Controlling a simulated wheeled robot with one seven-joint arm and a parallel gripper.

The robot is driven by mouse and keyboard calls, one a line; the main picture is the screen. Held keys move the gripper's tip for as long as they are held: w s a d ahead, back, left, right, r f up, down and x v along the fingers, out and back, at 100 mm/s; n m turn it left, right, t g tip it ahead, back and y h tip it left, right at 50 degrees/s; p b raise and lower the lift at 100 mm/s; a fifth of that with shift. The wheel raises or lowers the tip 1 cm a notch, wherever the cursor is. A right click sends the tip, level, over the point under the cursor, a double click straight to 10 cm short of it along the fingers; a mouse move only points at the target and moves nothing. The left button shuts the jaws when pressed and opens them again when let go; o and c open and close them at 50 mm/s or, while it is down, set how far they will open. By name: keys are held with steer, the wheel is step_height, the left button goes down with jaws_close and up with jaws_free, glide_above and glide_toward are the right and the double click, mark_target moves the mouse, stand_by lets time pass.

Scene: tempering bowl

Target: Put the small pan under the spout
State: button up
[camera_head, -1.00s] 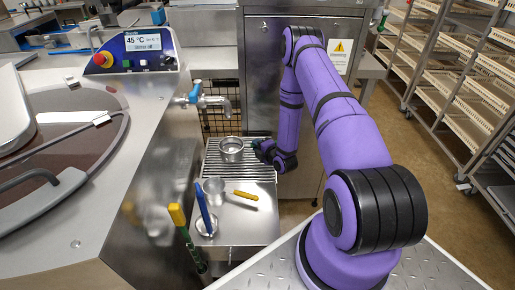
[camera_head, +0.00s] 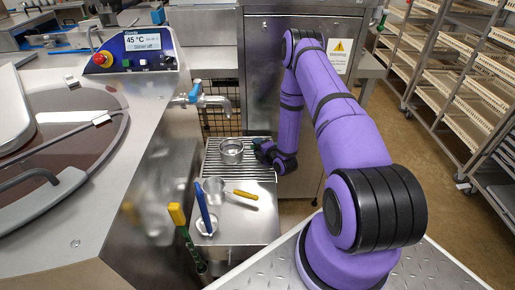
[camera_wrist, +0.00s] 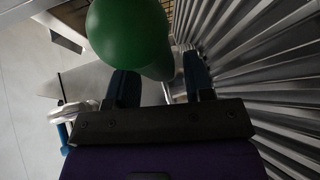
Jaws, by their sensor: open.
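The small pan (camera_head: 231,152) is a round metal pot standing upright on the slatted rack. In the head view it sits below the mouth of the metal spout (camera_head: 214,101) with its blue lever; I cannot tell how exactly they line up. My gripper (camera_head: 261,149) is close to the pan's right side, low over the rack. In the wrist view my gripper (camera_wrist: 161,88) has its two fingers apart. A rounded green piece (camera_wrist: 129,35) lies just beyond and between them, perhaps the pan's handle. Its contact with the fingers cannot be told.
The slatted rack (camera_head: 212,166) fills the back of the steel stand. In front lie a metal ladle with a yellow handle (camera_head: 245,195) and a blue-handled tool (camera_head: 205,207). The machine body (camera_head: 150,190) walls the left side. A steel cabinet (camera_head: 262,80) stands behind.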

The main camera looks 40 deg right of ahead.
steer(key=v, duration=1.1)
steer(key=shift+s, duration=0.4)
steer(key=w+a+r+m+g, duration=0.1)
steer(key=w+r, duration=0.2)
steer(key=r, duration=0.4)
steer(key=w+r+m+g+h, duration=0.1)
steer(key=w+r+m, duration=0.1)
steer(key=w+r, duration=0.35)
steer(key=w+a+r+m+g, duration=0.1)
steer(key=r+g, duration=0.1)
steer(key=r, duration=0.7)
steer(key=s+a+r+m+g+h, duration=0.1)
steer(key=s+a+r+m, duration=0.2)
steer(key=r, duration=0.6)
steer(key=s+a+r+m+g, duration=0.1)
steer(key=s+a+r+m, duration=0.15)
steer(key=r, duration=0.55)
steer(key=s+a+r+m+g, duration=0.1)
steer(key=s+a+r+m, duration=0.1)
steer(key=s, duration=0.7)
steer(key=s+a+r+m+g+y, duration=0.1)
steer(key=s+a+r+m, duration=0.2)
steer(key=s+a+r, duration=0.2)
steer(key=s+a+r+m+g, duration=0.2)
steer(key=s+r, duration=0.4)
steer(key=s, duration=0.7)
steer(key=shift+s+a+r+m, duration=0.25)
steer(key=shift+s+a+m, duration=0.05)
steer(key=shift+a+m, duration=0.5)
